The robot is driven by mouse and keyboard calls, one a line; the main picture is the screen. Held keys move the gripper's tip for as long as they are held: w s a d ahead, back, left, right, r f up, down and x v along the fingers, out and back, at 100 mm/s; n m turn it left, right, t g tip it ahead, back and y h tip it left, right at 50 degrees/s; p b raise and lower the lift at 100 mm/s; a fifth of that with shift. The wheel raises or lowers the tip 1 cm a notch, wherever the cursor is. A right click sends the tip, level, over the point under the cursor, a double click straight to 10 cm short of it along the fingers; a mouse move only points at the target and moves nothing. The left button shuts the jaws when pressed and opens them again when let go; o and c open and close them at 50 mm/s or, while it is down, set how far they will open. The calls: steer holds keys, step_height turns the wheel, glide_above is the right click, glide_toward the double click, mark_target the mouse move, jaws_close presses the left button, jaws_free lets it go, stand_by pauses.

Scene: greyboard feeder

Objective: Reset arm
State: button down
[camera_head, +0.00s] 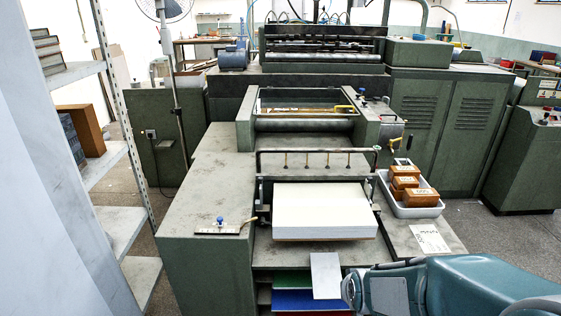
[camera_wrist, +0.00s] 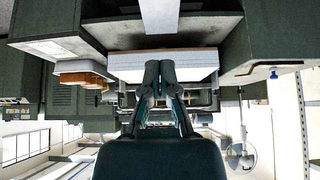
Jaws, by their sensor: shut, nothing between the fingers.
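My gripper (camera_wrist: 160,72) shows in the wrist view, which is upside down. Its two dark fingers are together and hold nothing. In that view the fingertips overlap the edge of the white paper stack (camera_wrist: 195,62), but I see no contact. In the head view my teal arm (camera_head: 480,288) is folded low at the bottom right, in front of the green feeder machine. The fingertips cannot be made out there. The paper stack (camera_head: 320,212) lies on the feeder in the middle.
A white tray (camera_head: 384,190) with several brown boxes (camera_head: 414,197) sits right of the paper stack. A loose white sheet (camera_head: 326,275) hangs at the front, above blue and green sheets. A metal shelf (camera_head: 122,225) stands at left. Grey floor (camera_head: 515,236) is open at right.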

steer(key=s+r+g, duration=0.1)
steer(key=s+r, duration=1.4)
steer(key=s, duration=0.2)
steer(key=shift+g, duration=0.3)
steer(key=shift+w, duration=0.1)
stand_by(0.4)
